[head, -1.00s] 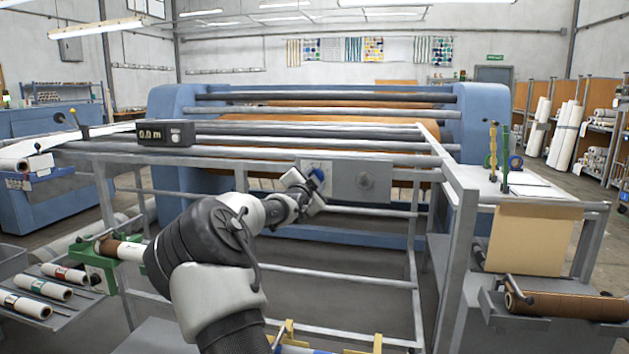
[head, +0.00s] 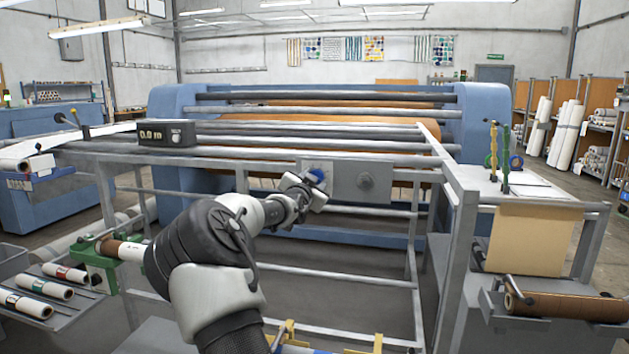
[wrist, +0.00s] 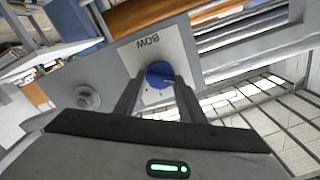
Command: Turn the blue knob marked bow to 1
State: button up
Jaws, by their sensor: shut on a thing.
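The blue knob (wrist: 158,73) sits on a pale plate (wrist: 148,52) marked BOW, which appears upside down in the wrist view. The scale marks around the knob are too small to read, so its setting cannot be told. My gripper (wrist: 163,82) is shut on the knob, one finger at each side. In the head view the knob (head: 318,175) shows just beyond my gripper (head: 312,183), at the left end of the grey panel (head: 345,191) on the machine's front frame.
A round grey knob (head: 365,181) is on the same panel to the right; it also shows in the wrist view (wrist: 87,97). A frame rail (head: 370,211) runs below the panel. A display box (head: 165,134) stands on the frame at left.

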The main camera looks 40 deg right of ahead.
jog(key=o, duration=1)
jog(key=shift+o, duration=0.2)
jog(key=p+v, duration=0.2)
jog(key=v, duration=1.5)
jog(key=shift+a, duration=0.25)
jog(key=shift+s, duration=0.1)
